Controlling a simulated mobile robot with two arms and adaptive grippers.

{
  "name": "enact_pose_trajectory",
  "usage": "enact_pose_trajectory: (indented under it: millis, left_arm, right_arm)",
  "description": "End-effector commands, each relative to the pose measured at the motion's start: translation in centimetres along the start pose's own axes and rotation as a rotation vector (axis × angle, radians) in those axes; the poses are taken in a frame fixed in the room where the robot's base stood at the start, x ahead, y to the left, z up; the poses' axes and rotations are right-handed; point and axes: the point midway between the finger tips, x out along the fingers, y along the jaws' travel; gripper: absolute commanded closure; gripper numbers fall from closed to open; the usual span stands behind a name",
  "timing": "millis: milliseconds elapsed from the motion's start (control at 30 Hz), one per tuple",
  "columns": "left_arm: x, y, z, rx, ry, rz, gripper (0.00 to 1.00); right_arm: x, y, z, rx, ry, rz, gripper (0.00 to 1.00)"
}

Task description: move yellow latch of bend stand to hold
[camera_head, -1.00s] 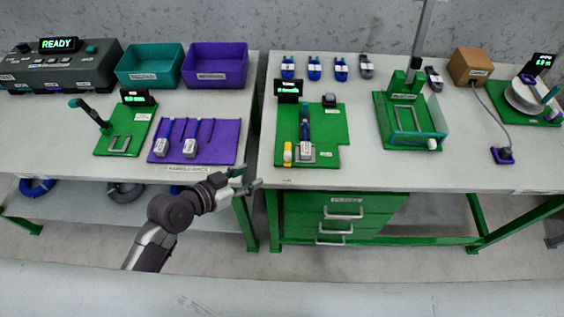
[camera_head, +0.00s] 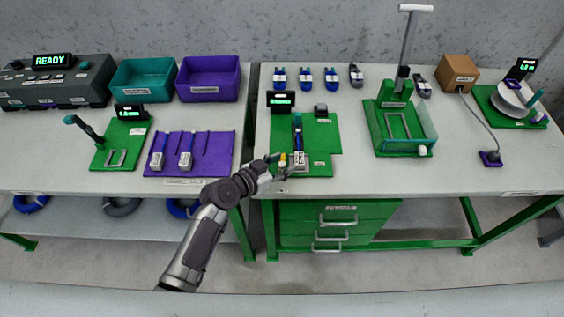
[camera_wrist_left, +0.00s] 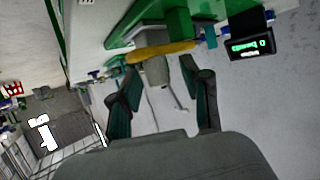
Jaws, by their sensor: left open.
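The bend stand is a green plate (camera_head: 322,137) on the right-hand table, with a dark display (camera_head: 281,100) at its back left. Its small yellow latch (camera_head: 283,159) stands at the front left, partly hidden by my gripper. A blue cable part with a light labelled block (camera_head: 300,158) is on the plate beside it. My left gripper (camera_head: 276,165) is at the plate's front left corner, open around or just short of the latch. In the left wrist view, the yellow latch (camera_wrist_left: 160,52) lies across the gap before the open fingers (camera_wrist_left: 160,75); contact is unclear. My right gripper is not in view.
A purple mat (camera_head: 210,153) with two cables lies to the left, across a gap between the tables. Another green stand (camera_head: 379,138) with a tall post is to the right. Blue and grey connectors (camera_head: 305,77) stand behind. The front strip of table is clear.

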Motion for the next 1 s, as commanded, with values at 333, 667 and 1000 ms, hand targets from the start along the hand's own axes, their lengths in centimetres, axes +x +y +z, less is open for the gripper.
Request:
enact_pose_trajectory:
  millis: [333, 667, 1000]
  left_arm:
    - [0.42, 0.02, -0.01, -0.001, 0.0, 0.0, 0.53]
    - [0.39, 0.01, 0.01, -0.001, 0.0, 0.0, 1.0]
    - [0.37, 0.01, 0.02, -0.001, 0.0, -0.001, 1.0]
  right_arm:
    - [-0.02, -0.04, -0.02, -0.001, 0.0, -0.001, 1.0]
    - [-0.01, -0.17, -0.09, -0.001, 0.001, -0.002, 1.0]
    - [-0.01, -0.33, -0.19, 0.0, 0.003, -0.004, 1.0]
